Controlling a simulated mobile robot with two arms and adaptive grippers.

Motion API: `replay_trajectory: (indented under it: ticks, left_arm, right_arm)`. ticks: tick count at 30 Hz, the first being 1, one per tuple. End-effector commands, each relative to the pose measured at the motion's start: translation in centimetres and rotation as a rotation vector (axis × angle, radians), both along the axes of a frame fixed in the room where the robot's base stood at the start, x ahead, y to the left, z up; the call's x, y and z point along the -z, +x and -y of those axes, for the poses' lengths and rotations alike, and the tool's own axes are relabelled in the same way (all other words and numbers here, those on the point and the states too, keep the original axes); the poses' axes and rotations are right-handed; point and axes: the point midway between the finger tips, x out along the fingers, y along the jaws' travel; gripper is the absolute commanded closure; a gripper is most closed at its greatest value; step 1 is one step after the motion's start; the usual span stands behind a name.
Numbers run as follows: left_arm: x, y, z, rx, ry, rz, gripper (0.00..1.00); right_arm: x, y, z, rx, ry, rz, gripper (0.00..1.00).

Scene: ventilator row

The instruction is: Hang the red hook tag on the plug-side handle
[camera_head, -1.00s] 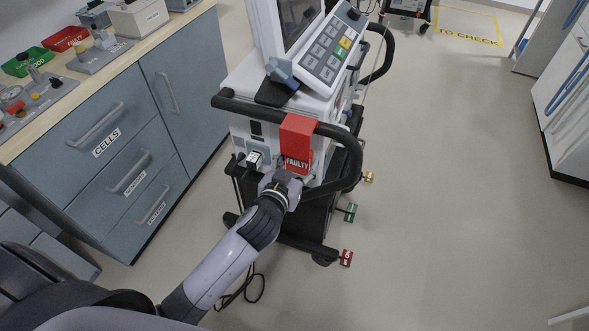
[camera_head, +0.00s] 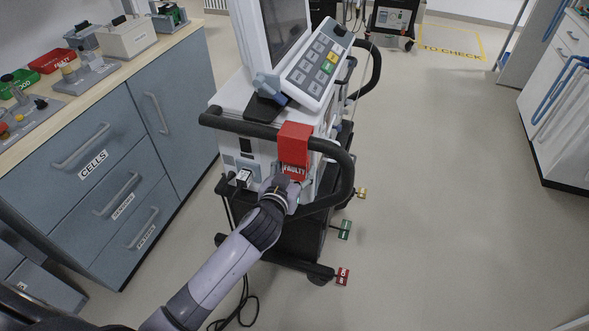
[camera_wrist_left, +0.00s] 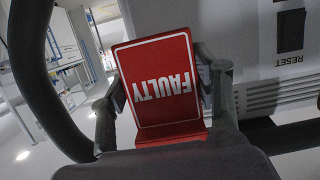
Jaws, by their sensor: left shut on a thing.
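The red hook tag (camera_head: 294,144), marked FAULTY, is at the black plug-side handle (camera_head: 240,124) of the white ventilator. Its top is bent over the handle bar and its face hangs down on the near side. My left gripper (camera_head: 283,182) is below the bar, shut on the lower part of the tag. In the left wrist view the tag (camera_wrist_left: 160,80) shows upside down between the two fingers, with the black handle (camera_wrist_left: 45,90) curving at the left. Whether the hook's far side is behind the bar is hidden. My right gripper is not in view.
A plug (camera_head: 243,178) sits in the ventilator's side, left of my gripper. The cart has coloured wheel tags, one red (camera_head: 342,276) and one green (camera_head: 344,229). A drawer cabinet (camera_head: 100,170) stands at the left. The floor at the right is clear.

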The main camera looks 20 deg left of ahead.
Motion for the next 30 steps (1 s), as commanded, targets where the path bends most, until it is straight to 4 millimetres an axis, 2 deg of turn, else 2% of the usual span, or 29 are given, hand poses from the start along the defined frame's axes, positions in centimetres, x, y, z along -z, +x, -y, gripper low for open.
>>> replay_trajectory:
  ticks: [7, 8, 18, 26, 30]
  left_arm:
    - [0.00, -0.01, 0.01, 0.000, 0.000, 0.000, 0.71]
    - [0.00, -0.01, 0.01, 0.000, 0.000, 0.000, 0.42]
    - [0.01, -0.02, 0.01, 0.000, 0.000, 0.000, 0.20]
    - [0.04, -0.04, 0.01, 0.000, 0.000, -0.001, 0.20]
    - [-0.11, -0.74, 0.03, 0.001, -0.001, -0.001, 0.20]
  right_arm:
    - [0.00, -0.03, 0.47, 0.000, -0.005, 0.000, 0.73]
    - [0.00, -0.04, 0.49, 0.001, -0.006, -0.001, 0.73]
    - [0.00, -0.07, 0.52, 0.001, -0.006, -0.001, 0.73]
    - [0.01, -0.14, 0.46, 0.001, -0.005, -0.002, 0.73]
    - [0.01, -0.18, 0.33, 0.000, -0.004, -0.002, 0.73]
